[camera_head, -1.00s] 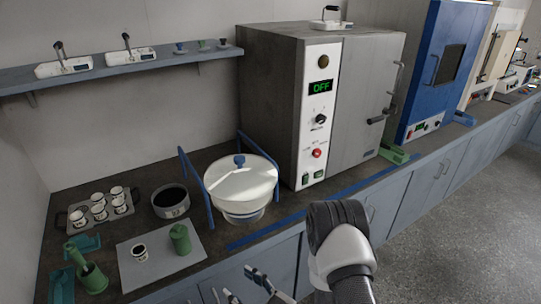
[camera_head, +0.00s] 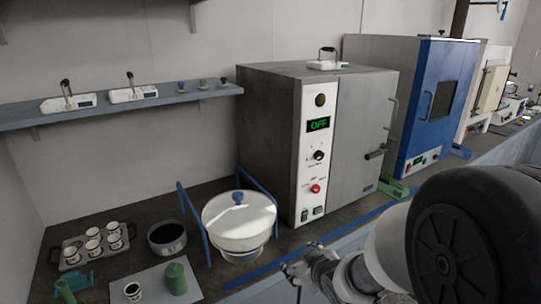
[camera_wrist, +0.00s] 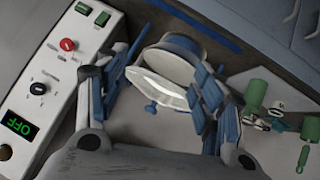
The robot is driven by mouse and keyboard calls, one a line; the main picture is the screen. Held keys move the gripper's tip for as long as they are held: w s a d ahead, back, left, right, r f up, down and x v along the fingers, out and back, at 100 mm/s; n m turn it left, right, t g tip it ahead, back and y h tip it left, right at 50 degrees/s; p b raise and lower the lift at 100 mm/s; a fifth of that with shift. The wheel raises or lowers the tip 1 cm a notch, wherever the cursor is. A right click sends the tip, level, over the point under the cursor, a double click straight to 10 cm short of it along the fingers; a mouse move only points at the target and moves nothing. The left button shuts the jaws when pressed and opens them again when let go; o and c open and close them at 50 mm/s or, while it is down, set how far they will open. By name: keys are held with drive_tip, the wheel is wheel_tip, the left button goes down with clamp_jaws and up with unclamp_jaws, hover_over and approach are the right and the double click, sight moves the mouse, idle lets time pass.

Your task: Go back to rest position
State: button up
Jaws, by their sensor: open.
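My gripper (camera_head: 297,268) is at the lower middle of the head view, in front of the counter edge near the grey oven. In the wrist view my gripper (camera_wrist: 165,72) shows its fingers spread apart with nothing held between them.
The grey oven (camera_head: 350,130) reads OFF. A blue oven (camera_head: 455,75) stands to its right. Left of the shaker are a dark bowl (camera_head: 167,238), a tray of cups (camera_head: 75,243), a green container (camera_head: 175,278) and a cup (camera_head: 132,291). A shelf (camera_head: 120,107) holds scales.

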drive_tip(key=s+d+r+m+g+h, duration=0.1)
drive_tip(key=s+d+r+m+h, duration=0.1)
drive_tip(key=s+d+r, duration=0.3)
drive_tip(key=s+d+r+m+g+h, duration=0.1)
drive_tip(key=s+d+r+m, duration=0.2)
drive_tip(key=s, duration=0.4)
drive_tip(key=s+a+r+m+g, duration=0.1)
drive_tip(key=s, duration=0.7)
drive_tip(key=s+a+r+m+g, duration=0.1)
drive_tip(key=s+r+g, duration=0.1)
drive_tip(key=s, duration=0.7)
drive_tip(key=shift+s+m, duration=0.2)
drive_tip(key=shift+m, duration=0.2)
